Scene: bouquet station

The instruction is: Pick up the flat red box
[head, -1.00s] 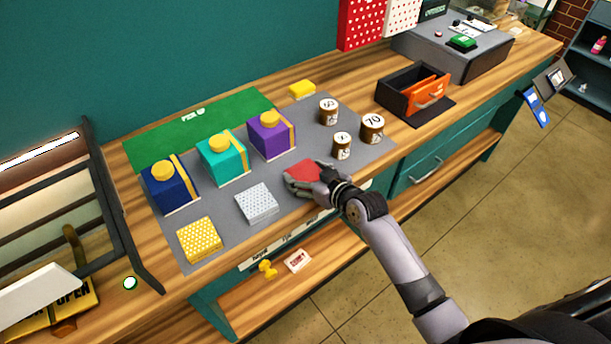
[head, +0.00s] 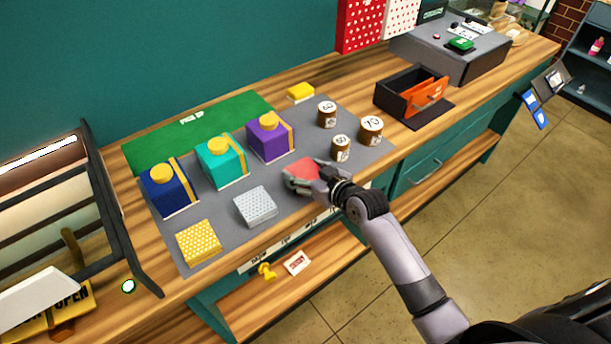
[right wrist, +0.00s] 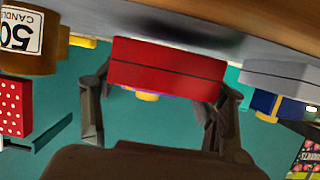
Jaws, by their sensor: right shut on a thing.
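The flat red box (head: 304,170) is at the front of the grey mat (head: 225,221), right of the white dotted box. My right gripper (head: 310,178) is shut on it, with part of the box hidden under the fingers. In the right wrist view the red box (right wrist: 167,66) sits between the two fingers (right wrist: 160,100), one at each side, with a dark seam line along it. Whether it is clear of the mat is hard to tell. My left gripper is not in view.
White (head: 255,206) and yellow (head: 199,241) dotted flat boxes lie to the left. Blue (head: 170,191), teal (head: 222,162) and purple (head: 270,138) boxes stand behind. Several candle jars (head: 341,148) stand to the right, near an open orange drawer (head: 428,95).

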